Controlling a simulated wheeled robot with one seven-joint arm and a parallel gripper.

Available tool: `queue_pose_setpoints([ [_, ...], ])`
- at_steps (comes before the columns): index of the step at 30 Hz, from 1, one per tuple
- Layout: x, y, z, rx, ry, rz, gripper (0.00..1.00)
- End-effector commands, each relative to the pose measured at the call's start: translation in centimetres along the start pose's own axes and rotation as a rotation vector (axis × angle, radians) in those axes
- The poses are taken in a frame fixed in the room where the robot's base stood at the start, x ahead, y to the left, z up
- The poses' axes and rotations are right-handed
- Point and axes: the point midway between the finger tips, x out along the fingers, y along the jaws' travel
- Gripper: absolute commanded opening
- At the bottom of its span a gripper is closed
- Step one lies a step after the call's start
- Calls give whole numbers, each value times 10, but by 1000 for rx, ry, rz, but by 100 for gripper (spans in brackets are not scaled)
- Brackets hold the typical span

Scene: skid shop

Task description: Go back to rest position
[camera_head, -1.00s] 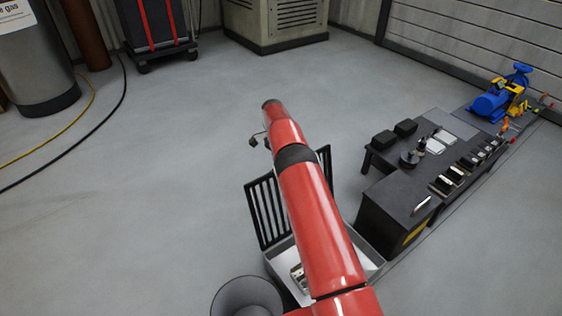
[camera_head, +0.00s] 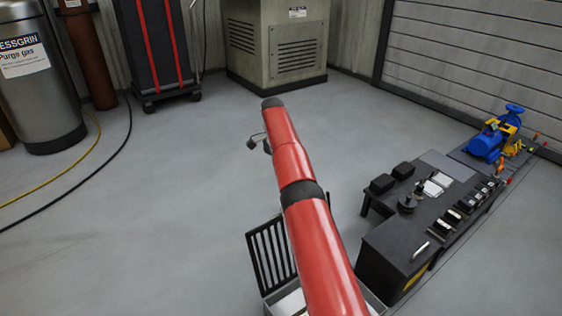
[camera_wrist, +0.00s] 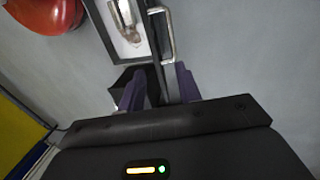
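My gripper (camera_wrist: 160,88) shows in the wrist view, with two purple fingers standing apart. I see nothing clearly held between them. A light tray (camera_wrist: 113,12) with a metallic item in it, and a bar-like metal handle beside it, lies beyond the fingers. In the head view my red arm reaches up from the bottom middle, over the floor. My fingers cannot be made out there.
A dark workbench (camera_head: 390,245) with small parts stands right of my arm, with a blue pump (camera_head: 485,145) behind. A black rack (camera_head: 268,255) is close by my arm. A wheeled cart (camera_head: 150,50), cabinet (camera_head: 275,45) and gas tank (camera_head: 40,90) line the back.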

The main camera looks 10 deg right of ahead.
Motion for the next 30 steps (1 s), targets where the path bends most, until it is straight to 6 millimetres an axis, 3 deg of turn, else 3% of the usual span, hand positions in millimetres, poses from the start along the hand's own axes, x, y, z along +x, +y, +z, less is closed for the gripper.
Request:
queue_pose_setpoints([
  [3,-10,2,0,0,0,0,34],
  [14,-10,2,0,0,0,0,34],
  [17,-18,5,0,-8,1,-9,34],
  [23,-74,27,-4,-83,9,-77,34],
  [30,-151,86,7,-244,44,-189,34],
])
